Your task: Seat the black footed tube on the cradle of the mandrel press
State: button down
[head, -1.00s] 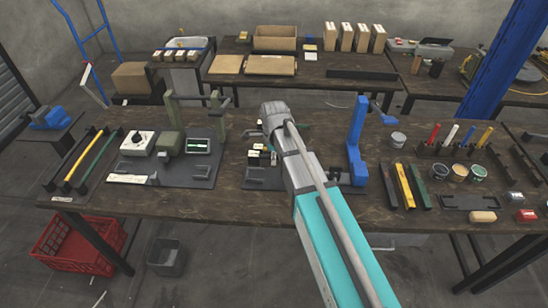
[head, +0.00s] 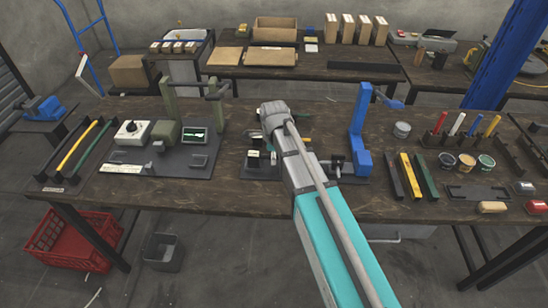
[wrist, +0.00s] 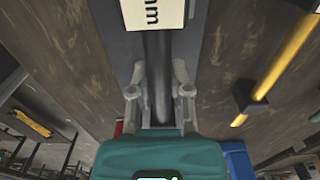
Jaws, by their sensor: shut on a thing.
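In the wrist view my gripper (wrist: 159,72) has its two grey fingers on either side of a dark tube (wrist: 158,48), shut on it. The tube runs up the picture toward a white label (wrist: 155,12) ending in "mm", over a grey plate. Its foot cannot be made out. In the head view my arm hides the gripper and the tube. A blue press (head: 359,125) stands just right of my arm, with a dark base and a small fixture (head: 338,165). A green press (head: 168,105) stands on the left. I cannot tell which is the mandrel press.
Black, yellow (head: 409,176) and green bars lie right of the blue press. A rack (head: 60,178) with coloured tubes lies at the left bench end. Paint cans (head: 467,161) and marker-like sticks stand at right. A wooden bench top (head: 225,195) has free room along its front.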

jog(key=shift+f+b, duration=0.7)
dwell(0.9)
jog(key=shift+c, duration=2.4)
grip_release()
jog(key=shift+r, duration=0.2)
notch_tip(320, 180, up, 8)
jog(key=p, duration=0.8)
jog(key=shift+r+p, duration=0.2)
jog(key=shift+p, duration=0.2)
